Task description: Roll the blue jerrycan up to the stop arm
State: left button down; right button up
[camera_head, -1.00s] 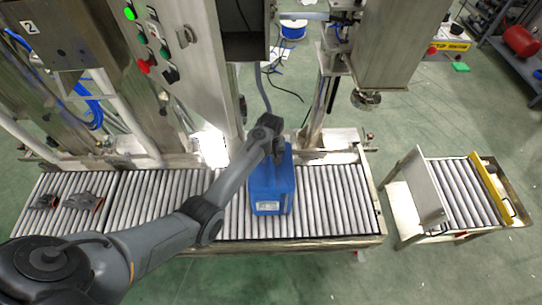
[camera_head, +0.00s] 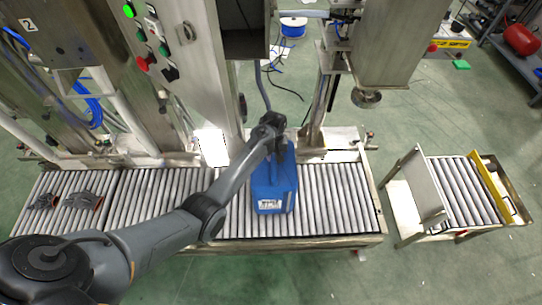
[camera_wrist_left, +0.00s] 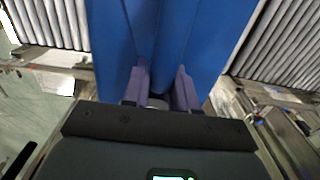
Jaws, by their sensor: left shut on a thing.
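The blue jerrycan (camera_head: 275,192) stands upright on the roller conveyor (camera_head: 335,195), below the right-hand filling column. A white label shows on its near face. My left gripper (camera_head: 273,142) is at the jerrycan's top, at its far end. In the left wrist view the purple fingers of the left gripper (camera_wrist_left: 161,88) are closed around a blue ridge of the jerrycan (camera_wrist_left: 205,40), likely its handle. My left forearm hides part of the rollers left of the can. I cannot clearly pick out the stop arm. My right gripper is not in view.
Rollers are bare right of the jerrycan up to the conveyor's end. Beyond a floor gap stands a separate roller table (camera_head: 460,190) with an upright plate (camera_head: 423,190). A pair of grey gloves (camera_head: 82,201) lies on the far left rollers. Steel machine columns line the back.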

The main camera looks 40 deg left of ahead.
pick_arm(q)
jog(key=shift+w+d+b, duration=0.3)
jog(key=shift+w+d, duration=0.4)
jog(key=shift+d, duration=0.05)
jog(key=shift+w+d+f+b, duration=0.1)
jog(key=shift+w+d+b, duration=0.55)
jog(key=shift+w+d, duration=0.35)
jog(key=shift+w+d+b, duration=0.95)
jog(key=shift+d, duration=0.15)
jog(key=w+d+b, duration=0.7)
jog(key=d+b, duration=0.1)
jog(key=b, duration=0.7)
jog(key=shift+w+f, duration=0.2)
jog(key=shift+w, duration=0.05)
jog(key=shift+d, duration=0.1)
